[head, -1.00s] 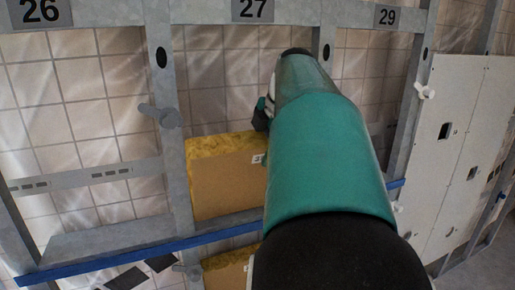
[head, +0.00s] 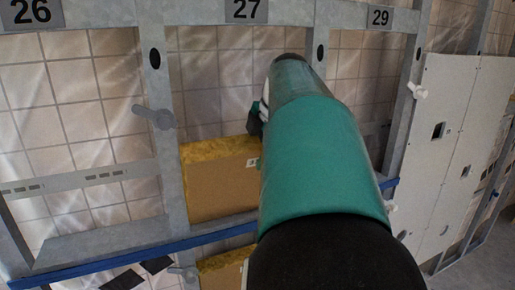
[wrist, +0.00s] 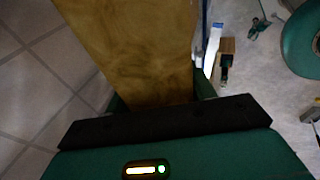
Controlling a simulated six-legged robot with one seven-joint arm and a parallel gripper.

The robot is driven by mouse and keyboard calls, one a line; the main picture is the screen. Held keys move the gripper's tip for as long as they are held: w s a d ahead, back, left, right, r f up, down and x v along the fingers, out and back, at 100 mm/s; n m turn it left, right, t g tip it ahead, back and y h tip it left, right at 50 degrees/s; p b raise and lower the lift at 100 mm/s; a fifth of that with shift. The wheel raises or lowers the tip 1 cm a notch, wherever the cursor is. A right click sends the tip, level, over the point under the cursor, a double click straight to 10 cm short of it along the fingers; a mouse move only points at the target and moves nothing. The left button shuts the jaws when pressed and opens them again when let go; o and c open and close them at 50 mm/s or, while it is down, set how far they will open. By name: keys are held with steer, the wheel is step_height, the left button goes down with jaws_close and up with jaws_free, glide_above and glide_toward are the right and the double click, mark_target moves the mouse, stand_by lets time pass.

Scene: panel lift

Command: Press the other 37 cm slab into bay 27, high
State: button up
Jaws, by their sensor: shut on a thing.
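A slab (head: 220,188) with a yellow woolly top edge, a brown face and a small white label stands upright in the lower part of bay 27 (head: 243,9), just above the blue rail. My gripper (head: 257,120) is at its upper right, mostly hidden behind my teal arm. In the wrist view my gripper (wrist: 155,105) is shut on a yellow-brown slab (wrist: 135,45) that runs out of the top of the picture. It appears to be the same slab, but my arm hides the grip in the head view. The slab's right side is also hidden.
Another slab (head: 222,272) shows below the blue rail (head: 120,258). Grey posts flank the bay, with a grey lever (head: 153,116) on the left one. White panels (head: 455,150) stand at right. The wrist view shows a wooden block (wrist: 226,52) and clutter on the floor.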

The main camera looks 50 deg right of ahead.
steer(key=shift+f, duration=0.5)
steer(key=o, duration=1.5)
